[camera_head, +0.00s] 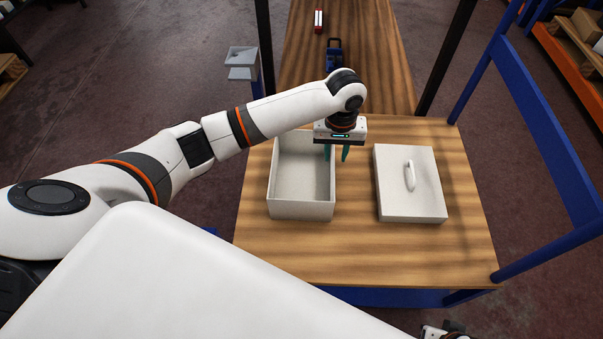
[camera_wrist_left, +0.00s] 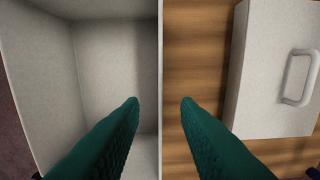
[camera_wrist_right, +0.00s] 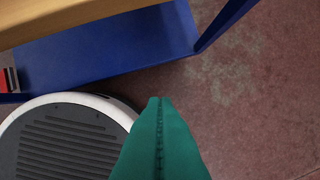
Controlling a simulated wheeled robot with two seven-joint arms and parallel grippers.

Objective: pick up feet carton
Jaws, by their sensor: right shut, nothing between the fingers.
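An open, empty pale grey box (camera_head: 301,209), the only carton-like thing on the near table, stands left of its middle. My left gripper (camera_head: 336,154) is above the box's right wall, fingers pointing down. In the left wrist view that gripper (camera_wrist_left: 160,102) is open, with one green finger on the inner side of the box wall (camera_wrist_left: 105,75) and the other on the outer side. The wall's edge runs between them; I cannot tell whether they touch it. My right gripper (camera_wrist_right: 160,100) is shut and empty, over the floor beside the table.
A pale lid (camera_head: 418,212) with a loop handle lies right of the box; it also shows in the left wrist view (camera_wrist_left: 260,80). The wooden table (camera_head: 400,255) is clear in front. A blue item (camera_head: 334,58) and a red-and-white item (camera_head: 318,22) lie farther back. Blue rails (camera_head: 545,120) stand at right.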

